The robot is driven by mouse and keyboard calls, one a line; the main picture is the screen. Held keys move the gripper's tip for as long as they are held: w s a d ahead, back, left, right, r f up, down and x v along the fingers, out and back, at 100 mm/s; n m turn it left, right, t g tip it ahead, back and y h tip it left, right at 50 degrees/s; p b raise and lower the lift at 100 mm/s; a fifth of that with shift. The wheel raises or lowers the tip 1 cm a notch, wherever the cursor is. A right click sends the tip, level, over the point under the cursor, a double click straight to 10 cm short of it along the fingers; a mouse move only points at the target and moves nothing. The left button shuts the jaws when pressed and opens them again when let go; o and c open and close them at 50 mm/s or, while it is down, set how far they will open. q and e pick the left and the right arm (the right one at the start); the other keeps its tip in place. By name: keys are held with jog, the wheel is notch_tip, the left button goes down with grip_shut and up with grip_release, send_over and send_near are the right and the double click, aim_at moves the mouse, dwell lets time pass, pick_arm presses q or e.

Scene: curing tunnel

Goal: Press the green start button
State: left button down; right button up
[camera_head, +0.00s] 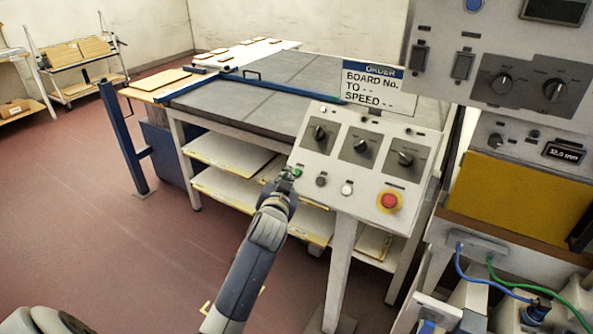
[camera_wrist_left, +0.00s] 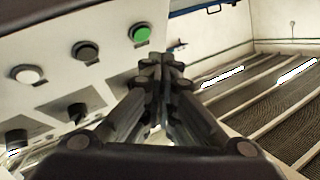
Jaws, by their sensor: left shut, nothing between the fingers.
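The green start button (camera_head: 297,173) is at the lower left of the sloped control panel (camera_head: 330,193). In the left wrist view the green button (camera_wrist_left: 141,33) shows whole, above and a little left of the fingertips. My left gripper (camera_head: 287,174) is shut and empty, with its tips just left of the green button in the head view. In the left wrist view the gripper (camera_wrist_left: 162,66) points at the panel's edge, and a gap shows between its tips and the button. Contact cannot be told. My right gripper is not in view.
A black button (camera_head: 321,181), a white button (camera_head: 347,188) and a red emergency stop (camera_head: 389,201) sit right of the green one. Three rotary knobs are above. An order sign (camera_head: 372,84) stands behind the panel. The conveyor table (camera_head: 265,100) lies beyond; floor at left is clear.

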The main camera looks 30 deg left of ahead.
aim_at(297, 172)
pick_arm(q)
jog(key=shift+n+y, duration=0.3)
jog(key=shift+y, duration=0.1)
jog(key=r, duration=0.3)
jog(key=a+r, duration=0.1)
jog(key=r, duration=0.1)
jog(key=shift+s+a+r, duration=0.1)
jog(key=shift+s, duration=0.15)
jog(key=shift+w+f+b, duration=3.15)
jog(key=shift+b, duration=0.8)
jog(key=shift+f, duration=0.1)
jog(key=shift+w+f, duration=0.2)
jog(key=shift+w, duration=0.1)
